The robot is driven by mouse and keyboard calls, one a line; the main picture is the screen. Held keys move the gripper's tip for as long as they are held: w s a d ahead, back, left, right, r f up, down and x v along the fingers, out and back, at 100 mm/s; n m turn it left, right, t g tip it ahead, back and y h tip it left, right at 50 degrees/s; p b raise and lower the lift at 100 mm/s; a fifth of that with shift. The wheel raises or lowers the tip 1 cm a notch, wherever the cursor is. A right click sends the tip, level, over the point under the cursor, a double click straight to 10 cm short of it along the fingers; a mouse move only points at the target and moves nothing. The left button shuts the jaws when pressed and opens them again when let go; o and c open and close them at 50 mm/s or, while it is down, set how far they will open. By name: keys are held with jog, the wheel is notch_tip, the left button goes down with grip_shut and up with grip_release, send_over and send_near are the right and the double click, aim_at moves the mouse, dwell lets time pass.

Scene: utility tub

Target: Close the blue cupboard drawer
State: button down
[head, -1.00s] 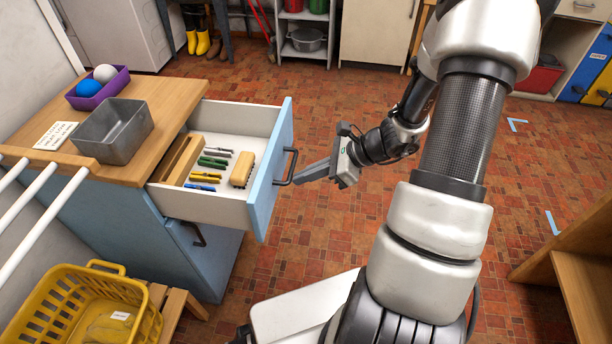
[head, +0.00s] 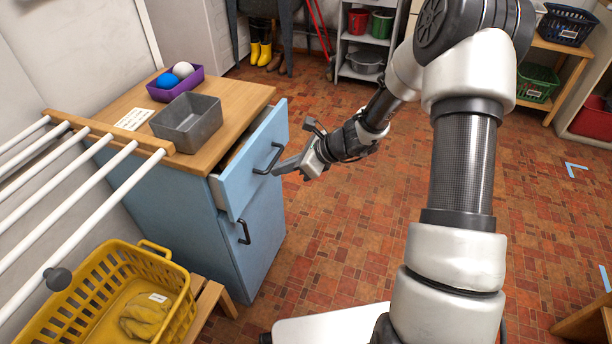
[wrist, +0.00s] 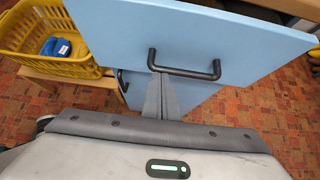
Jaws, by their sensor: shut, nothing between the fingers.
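The blue cupboard (head: 258,255) stands at the left with a wooden top. Its blue drawer front (head: 237,183) stands a little out from the body, with a narrow dark gap behind it; the drawer's contents are hidden. The dark drawer handle (head: 270,158) is on that front. My gripper (head: 277,169) is shut and empty, its fingertips at the handle.
A grey metal tin (head: 186,125) and a purple tray (head: 174,90) with balls sit on the cupboard top. A white-barred rack (head: 70,235) is at the left. A yellow basket (head: 105,300) stands in front. The tiled floor (head: 400,190) to the right is open.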

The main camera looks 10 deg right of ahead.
aim_at(257, 166)
jog(key=w+a, duration=0.1)
jog(key=a, duration=0.1)
jog(key=w+a, duration=0.1)
jog(key=shift+w+a, duration=0.1)
jog(key=shift+a, duration=0.3)
jog(key=shift+w+a+r, duration=0.1)
jog(key=shift+a, duration=0.1)
jog(key=shift+a+r, duration=0.1)
